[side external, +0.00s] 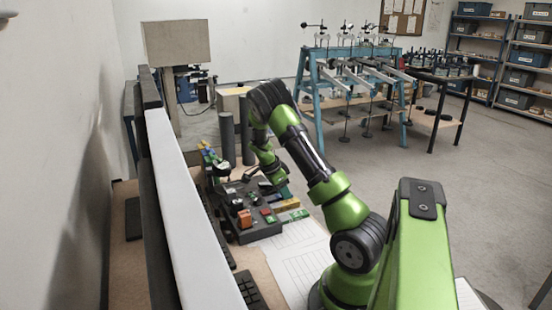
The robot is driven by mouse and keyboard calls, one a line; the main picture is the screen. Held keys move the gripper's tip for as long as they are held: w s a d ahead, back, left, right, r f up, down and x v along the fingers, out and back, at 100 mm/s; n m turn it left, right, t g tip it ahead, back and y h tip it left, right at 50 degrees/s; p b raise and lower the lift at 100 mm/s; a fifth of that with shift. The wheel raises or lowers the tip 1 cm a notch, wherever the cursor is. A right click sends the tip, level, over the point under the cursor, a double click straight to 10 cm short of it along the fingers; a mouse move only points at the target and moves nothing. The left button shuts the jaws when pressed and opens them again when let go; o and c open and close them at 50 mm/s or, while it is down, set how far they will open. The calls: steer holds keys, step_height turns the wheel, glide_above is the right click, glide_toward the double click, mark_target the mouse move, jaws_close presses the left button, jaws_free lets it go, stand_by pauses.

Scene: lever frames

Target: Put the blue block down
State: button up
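My gripper (272,180) is low over the far right part of a dark board on the bench, beyond the red and orange blocks. It is small and dark here, and I cannot tell whether its fingers are open or shut or hold anything. Small blue pieces (211,158) show among green and yellow ones in a row at the back left of the bench. I cannot make out a separate blue block at my gripper.
The dark board (262,232) bears an orange block (244,218) and a red block (267,211). A green block (299,215) and a yellow block (288,204) lie at its right edge. Dark upright cylinders (227,138) stand behind. White sheets (295,262) lie in front.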

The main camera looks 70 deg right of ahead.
mark_target(272, 198)
steer(key=v, duration=1.1)
steer(key=w+a+r+n+t+y, duration=0.3)
steer(key=a+r+n, duration=0.35)
steer(key=a, duration=0.65)
steer(key=s+a+r+n+t, duration=0.2)
steer(key=a+n, duration=0.3)
steer(key=a, duration=0.3)
steer(key=s+a+r+n+t+y, duration=0.1)
steer(key=s+a+r+n+t, duration=0.2)
steer(key=a+n, duration=0.3)
steer(key=s+a+r+n+t+y, duration=0.1)
steer(key=s+a+n, duration=0.3)
steer(key=a, duration=0.6)
steer(key=shift+s+a+r+n+t, duration=0.2)
steer(key=shift+s+r+n+t, duration=0.05)
steer(key=shift+r+n+t, duration=0.5)
steer(key=shift+o, duration=0.2)
